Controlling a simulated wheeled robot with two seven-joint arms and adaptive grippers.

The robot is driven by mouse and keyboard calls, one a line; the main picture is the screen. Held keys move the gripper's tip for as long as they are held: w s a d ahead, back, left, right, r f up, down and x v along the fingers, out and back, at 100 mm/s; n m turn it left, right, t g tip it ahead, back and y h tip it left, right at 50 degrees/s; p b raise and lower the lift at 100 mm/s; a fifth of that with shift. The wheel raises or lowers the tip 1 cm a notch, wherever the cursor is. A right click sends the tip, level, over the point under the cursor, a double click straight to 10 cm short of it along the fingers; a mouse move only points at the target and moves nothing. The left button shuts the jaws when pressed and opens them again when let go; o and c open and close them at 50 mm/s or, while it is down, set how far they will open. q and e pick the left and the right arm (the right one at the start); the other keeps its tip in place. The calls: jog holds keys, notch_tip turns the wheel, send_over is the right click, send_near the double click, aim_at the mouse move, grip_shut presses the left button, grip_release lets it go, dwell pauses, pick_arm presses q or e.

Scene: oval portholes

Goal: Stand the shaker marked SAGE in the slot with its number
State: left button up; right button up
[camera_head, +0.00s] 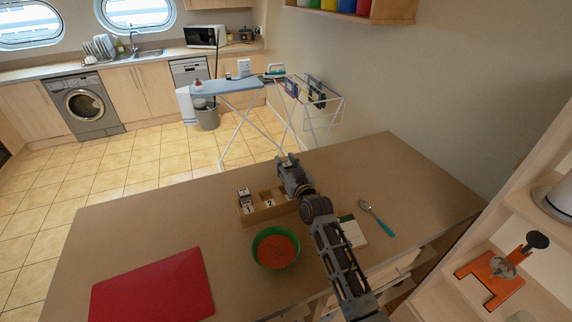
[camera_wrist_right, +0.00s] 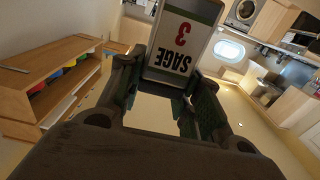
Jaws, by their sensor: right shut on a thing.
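The SAGE shaker (camera_wrist_right: 183,42) has a white label with dark SAGE lettering and a red 3, seen upside down in the right wrist view. My right gripper (camera_wrist_right: 168,82) is shut on it, with a finger on each side. The rack shows the numbers 1 and 2; the third place is hidden behind my arm. A shaker (camera_head: 243,194) stands in slot 1, and slot 2 looks empty. My left gripper is out of view.
A green bowl with red contents (camera_head: 275,248) stands in front of the rack. A red board (camera_head: 152,287) lies at the front left of the table (camera_head: 150,222). A spoon with a teal handle (camera_head: 377,218) and a pale book-like block (camera_head: 352,231) lie right of my arm.

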jog(key=shift+f, duration=0.1)
jog(key=shift+f, duration=0.1)
jog(key=shift+f+b, duration=1.75)
jog(key=shift+b, duration=0.15)
jog(key=shift+f, duration=0.35)
dwell(1.0)
jog(key=shift+p, duration=0.45)
jog(key=shift+f+b, duration=0.85)
jog(key=shift+f, duration=0.75)
dwell(2.5)
